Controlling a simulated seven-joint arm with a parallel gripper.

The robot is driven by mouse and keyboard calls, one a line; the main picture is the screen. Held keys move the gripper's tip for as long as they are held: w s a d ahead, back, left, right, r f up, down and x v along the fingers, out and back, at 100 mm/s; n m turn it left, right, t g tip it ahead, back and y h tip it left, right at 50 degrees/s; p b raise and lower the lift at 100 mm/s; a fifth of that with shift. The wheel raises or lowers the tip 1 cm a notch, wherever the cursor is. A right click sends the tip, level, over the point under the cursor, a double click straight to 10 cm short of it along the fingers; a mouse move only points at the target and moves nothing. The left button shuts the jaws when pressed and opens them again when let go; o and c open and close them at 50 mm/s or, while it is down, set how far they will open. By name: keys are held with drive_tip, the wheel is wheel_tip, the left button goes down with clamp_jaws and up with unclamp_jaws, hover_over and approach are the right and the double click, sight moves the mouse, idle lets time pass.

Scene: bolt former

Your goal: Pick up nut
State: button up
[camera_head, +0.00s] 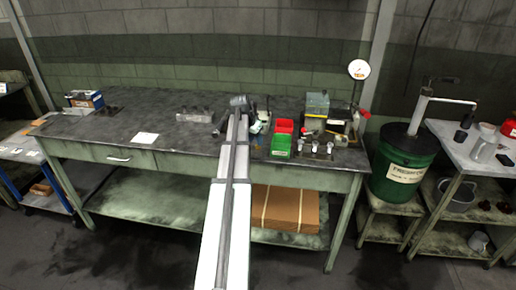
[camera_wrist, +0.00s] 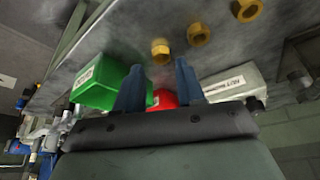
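Three brass-coloured nuts lie on the dark tabletop in the wrist view: a near one (camera_wrist: 160,52), a middle one (camera_wrist: 198,34) and a far one (camera_wrist: 246,10) at the top edge. I cannot tell the exact gap. In the head view my gripper (camera_head: 239,102) is over the workbench, small and seen end-on, and I cannot make out the nuts there.
A green bin (camera_head: 281,147) and a red bin (camera_head: 285,126) stand on the workbench (camera_head: 190,140), right of my arm. In the wrist view the green bin (camera_wrist: 97,88) is left of the fingers and a pale labelled box (camera_wrist: 232,82) right. The bench's left half is mostly clear.

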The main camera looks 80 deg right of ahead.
sight(256, 147)
drive_tip(key=shift+x, duration=1.85)
drive_tip(key=shift+w, duration=0.1)
clamp_jaws()
